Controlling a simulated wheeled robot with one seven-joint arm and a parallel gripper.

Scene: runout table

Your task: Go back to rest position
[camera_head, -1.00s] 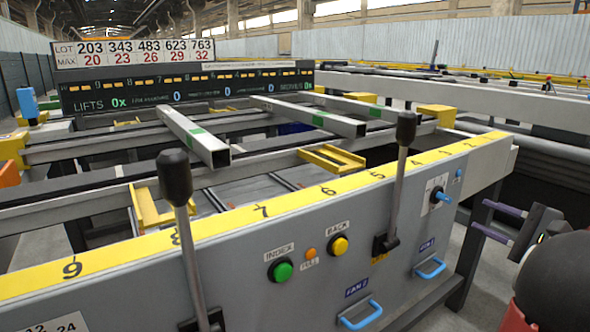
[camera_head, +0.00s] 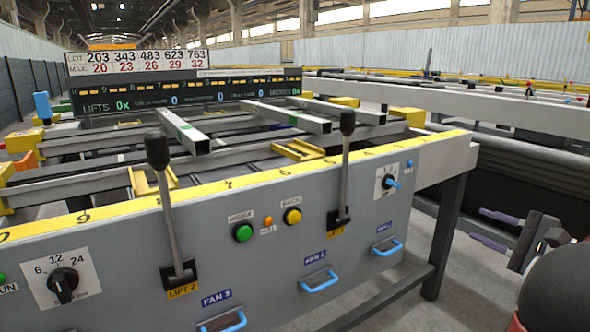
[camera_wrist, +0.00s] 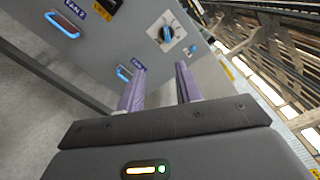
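My gripper (camera_head: 486,229) is at the right edge of the head view, to the right of the console's end and apart from it. Its two purple fingers are spread with nothing between them; the wrist view (camera_wrist: 157,88) shows the same gap. The grey console (camera_head: 345,262) has a yellow numbered strip along its top. Its blue rotary switch (camera_head: 391,183) also shows ahead of the fingers in the wrist view (camera_wrist: 168,35). No finger touches it.
Two black-knobbed levers (camera_head: 158,152) (camera_head: 347,123) stand up from the console. Blue fan handles (camera_head: 320,281) stick out low on its front. Square steel tubes (camera_head: 184,130) lie on the table behind. Grey floor (camera_head: 425,312) is clear below my gripper.

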